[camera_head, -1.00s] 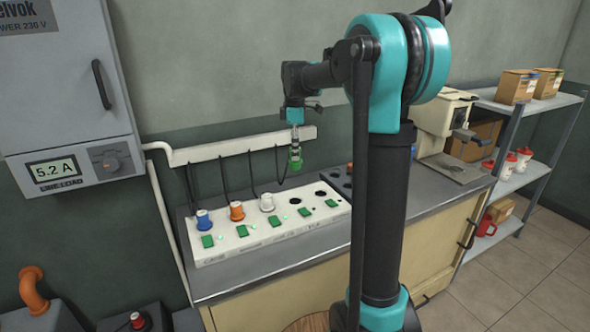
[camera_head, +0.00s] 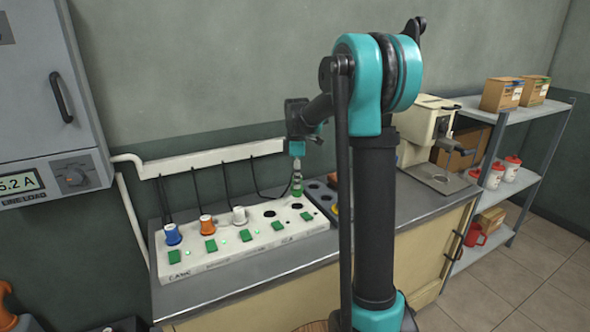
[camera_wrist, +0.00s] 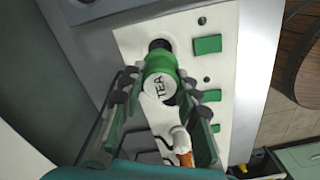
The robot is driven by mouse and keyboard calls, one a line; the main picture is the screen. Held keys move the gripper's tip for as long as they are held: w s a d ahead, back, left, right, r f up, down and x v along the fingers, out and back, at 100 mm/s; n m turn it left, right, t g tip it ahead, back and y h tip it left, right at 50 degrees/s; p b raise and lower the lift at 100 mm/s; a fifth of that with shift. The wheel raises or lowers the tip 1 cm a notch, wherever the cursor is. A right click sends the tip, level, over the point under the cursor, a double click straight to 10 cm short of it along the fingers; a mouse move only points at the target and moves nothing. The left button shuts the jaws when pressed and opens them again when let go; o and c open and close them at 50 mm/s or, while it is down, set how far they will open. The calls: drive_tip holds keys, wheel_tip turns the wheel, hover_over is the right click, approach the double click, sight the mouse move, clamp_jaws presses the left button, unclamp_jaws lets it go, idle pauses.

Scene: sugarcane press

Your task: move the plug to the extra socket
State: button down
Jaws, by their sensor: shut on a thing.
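My gripper (camera_head: 297,172) is shut on the green plug, marked TEA, which also shows between the fingers in the wrist view (camera_wrist: 160,84). In the head view the green plug (camera_head: 297,188) hangs upright just above the rightmost empty socket (camera_head: 297,206) of the white socket strip (camera_head: 205,262). I cannot tell whether it touches the strip. Another empty socket (camera_head: 269,213) is just left of it. A dark socket (camera_wrist: 159,45) shows past the plug in the wrist view. The blue plug (camera_head: 172,234), orange plug (camera_head: 207,224) and white plug (camera_head: 239,215) sit in the strip.
Green switches line the strip's front. A cord runs from the white wall rail (camera_head: 210,160) to the held plug. A dark holed block (camera_head: 322,193) stands right of the strip. A cream machine (camera_head: 425,135) and a shelf (camera_head: 510,150) with boxes are farther right.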

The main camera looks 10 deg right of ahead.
sight(297, 194)
drive_tip(key=shift+f, duration=2.85)
drive_tip(key=shift+f, duration=0.6)
drive_tip(key=c, duration=1.4)
unclamp_jaws()
drive_tip(key=shift+r, duration=0.1)
drive_tip(key=shift+r, duration=5.4)
drive_tip(key=s+f+m, duration=0.2)
drive_tip(key=s, duration=0.2)
drive_tip(key=s+d+f+m+t, duration=0.1)
drive_tip(key=s+f+m, duration=0.1)
drive_tip(key=s, duration=0.3)
drive_tip(key=s+d+f+m+t, duration=0.1)
drive_tip(key=s+f+m, duration=0.1)
drive_tip(key=s+m, duration=0.1)
drive_tip(key=shift+s+d+f, duration=0.1)
drive_tip(key=shift+s+d, duration=0.15)
drive_tip(key=shift+s, duration=0.55)
drive_tip(key=s+f+m+t, duration=0.1)
drive_tip(key=s+f+m, duration=0.3)
drive_tip(key=s, duration=0.4)
drive_tip(key=s+d+f+m+t, duration=0.1)
drive_tip(key=s+f+m, duration=0.4)
drive_tip(key=s, duration=0.4)
drive_tip(key=shift+d+f, duration=0.3)
drive_tip(key=shift+f, duration=0.2)
